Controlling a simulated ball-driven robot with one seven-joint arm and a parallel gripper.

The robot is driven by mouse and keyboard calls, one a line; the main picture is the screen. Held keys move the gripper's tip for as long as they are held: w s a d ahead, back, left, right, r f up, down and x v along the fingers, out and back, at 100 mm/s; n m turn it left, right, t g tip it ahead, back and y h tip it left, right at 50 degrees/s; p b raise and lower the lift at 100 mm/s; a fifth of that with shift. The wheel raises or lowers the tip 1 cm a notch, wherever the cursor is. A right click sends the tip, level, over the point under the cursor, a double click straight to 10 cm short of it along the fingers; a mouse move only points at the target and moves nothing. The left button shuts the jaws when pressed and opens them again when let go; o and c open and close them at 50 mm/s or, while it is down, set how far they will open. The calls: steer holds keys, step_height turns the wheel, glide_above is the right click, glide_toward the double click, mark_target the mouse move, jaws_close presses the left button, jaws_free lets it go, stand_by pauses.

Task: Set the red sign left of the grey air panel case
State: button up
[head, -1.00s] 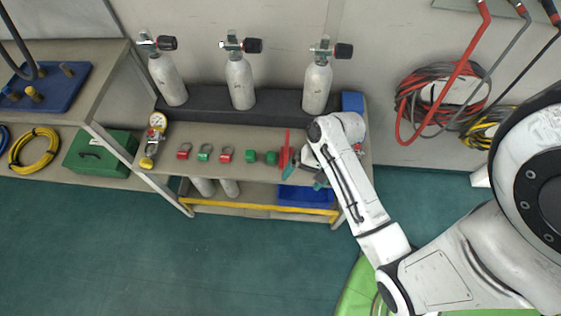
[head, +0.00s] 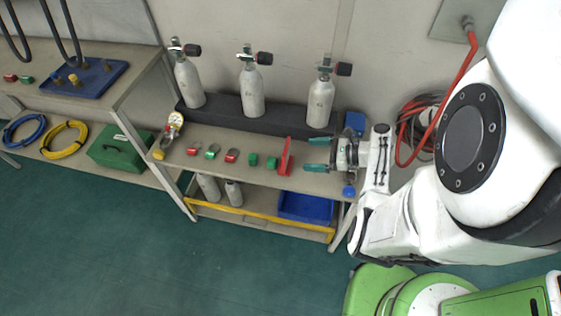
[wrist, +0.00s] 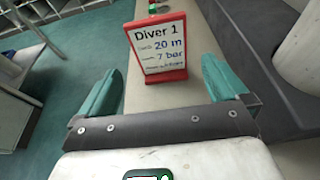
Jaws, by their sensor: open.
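The red sign (head: 285,155) stands upright at the right part of the bench's top shelf. In the wrist view its white face (wrist: 158,45) reads "Diver 1", "20 m", "7 bar", with a red frame and base. My gripper (head: 305,154) is open and empty to the right of the sign, its teal fingers pointing at it. In the wrist view my gripper (wrist: 160,66) has one finger on each side of the sign; in the head view the tips end a little short of it. I cannot make out a grey air panel case in either view.
Grey cylinders (head: 251,92) stand behind on a dark ledge (head: 220,113). A left table (head: 130,85) holds a blue board (head: 95,80). Below are a green case (head: 118,153) and coiled hoses.

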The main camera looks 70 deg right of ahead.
mark_target(286, 154)
steer(key=x, duration=1)
steer(key=c, duration=0.8)
